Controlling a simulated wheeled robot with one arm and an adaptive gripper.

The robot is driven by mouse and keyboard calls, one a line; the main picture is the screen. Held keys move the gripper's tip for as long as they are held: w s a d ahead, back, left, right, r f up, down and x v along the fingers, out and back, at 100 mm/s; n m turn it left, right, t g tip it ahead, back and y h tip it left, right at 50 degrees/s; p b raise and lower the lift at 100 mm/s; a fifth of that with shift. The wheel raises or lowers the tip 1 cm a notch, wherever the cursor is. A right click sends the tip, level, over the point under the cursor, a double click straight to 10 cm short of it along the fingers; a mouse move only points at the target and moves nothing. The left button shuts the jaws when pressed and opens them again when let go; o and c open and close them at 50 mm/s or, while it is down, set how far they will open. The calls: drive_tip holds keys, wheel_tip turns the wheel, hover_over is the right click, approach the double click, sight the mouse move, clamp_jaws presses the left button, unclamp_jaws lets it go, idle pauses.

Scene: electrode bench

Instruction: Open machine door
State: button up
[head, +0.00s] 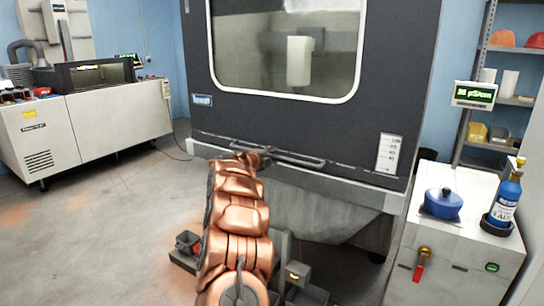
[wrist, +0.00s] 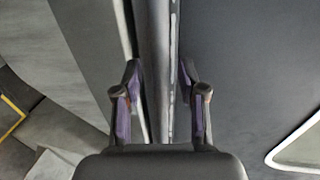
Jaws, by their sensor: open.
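The machine door (head: 395,70) is a large dark grey panel with a white-framed window (head: 290,45). It looks shut, its lower edge down at the pale machine body. A dark horizontal bar handle (head: 295,158) runs along the bottom of the door. My gripper (head: 258,157) is at the left part of this handle, with its fingers hard to make out in the head view. In the wrist view, my gripper (wrist: 158,78) is open, one finger on each side of the handle bar (wrist: 156,50). Whether either finger touches the bar is unclear.
A white cabinet (head: 455,235) stands right of the machine, bearing a blue pot (head: 441,203) and a blue bottle (head: 506,197). Shelving (head: 485,100) is behind it. A beige bench machine (head: 95,125) is at the left. The grey floor (head: 120,215) at the left is clear.

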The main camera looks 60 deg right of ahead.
drive_tip(key=shift+d, duration=0.15)
drive_tip(key=shift+c, duration=0.3)
clamp_jaws()
idle(0.4)
